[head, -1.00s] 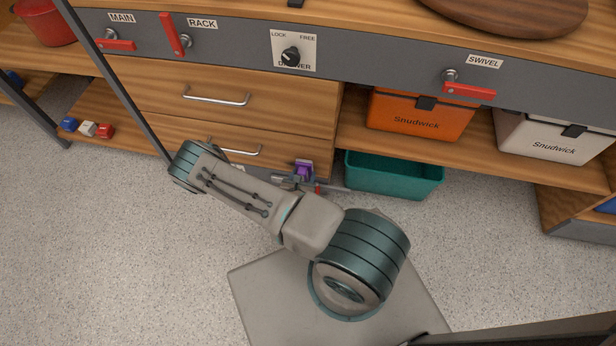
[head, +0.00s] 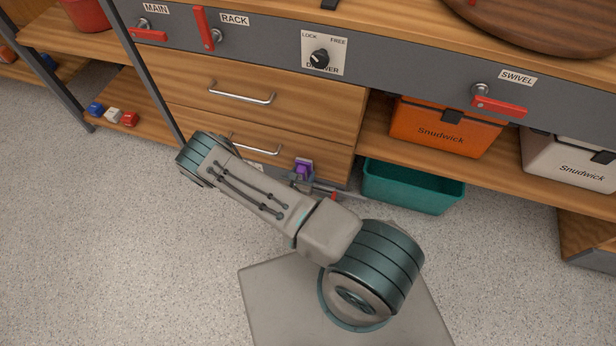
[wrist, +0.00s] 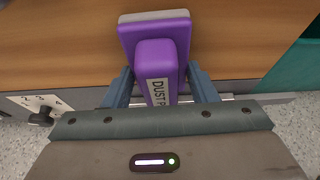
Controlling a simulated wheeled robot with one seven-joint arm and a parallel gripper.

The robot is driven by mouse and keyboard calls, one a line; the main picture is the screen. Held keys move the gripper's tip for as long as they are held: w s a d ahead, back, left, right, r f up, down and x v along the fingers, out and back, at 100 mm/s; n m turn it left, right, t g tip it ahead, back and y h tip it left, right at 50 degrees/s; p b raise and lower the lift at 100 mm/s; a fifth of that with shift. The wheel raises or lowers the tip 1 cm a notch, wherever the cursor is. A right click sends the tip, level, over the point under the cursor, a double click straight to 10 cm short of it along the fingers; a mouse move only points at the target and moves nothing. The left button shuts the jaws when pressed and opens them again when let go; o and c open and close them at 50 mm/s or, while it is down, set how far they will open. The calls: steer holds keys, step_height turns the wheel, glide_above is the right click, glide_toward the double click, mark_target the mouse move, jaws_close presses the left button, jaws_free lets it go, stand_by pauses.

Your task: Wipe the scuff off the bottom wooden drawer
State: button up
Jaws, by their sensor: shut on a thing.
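The bottom wooden drawer (head: 328,154) has a silver bar handle (head: 256,144) and sits under a second wooden drawer. My gripper (wrist: 161,92) is shut on a purple dust pad (wrist: 153,35), label partly readable as "DUST P". In the wrist view the pad's pale front edge is at or close against the wood; I cannot tell whether it touches. In the head view the purple pad (head: 304,169) is at the right end of the bottom drawer's front. My arm hides the lower left part of that drawer. No scuff can be made out in either view.
A teal bin (head: 412,190) stands just right of my gripper, under the shelf with an orange box (head: 440,132) and a white box (head: 570,155). A numbered dial (wrist: 40,115) shows low at left in the wrist view. The speckled floor at left is open.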

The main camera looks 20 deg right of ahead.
steer(key=shift+w+a, duration=0.4)
steer(key=shift+a, duration=0.3)
steer(key=shift+s, duration=0.1)
steer(key=s+a, duration=0.3)
steer(key=s, duration=0.1)
steer(key=shift+s+a+p, duration=0.3)
steer(key=shift+s+p, duration=0.1)
steer(key=shift+p, duration=0.05)
steer(key=shift+s+a, duration=0.45)
steer(key=shift+s, duration=0.15)
steer(key=shift+s+a, duration=0.4)
steer(key=shift+s, duration=0.2)
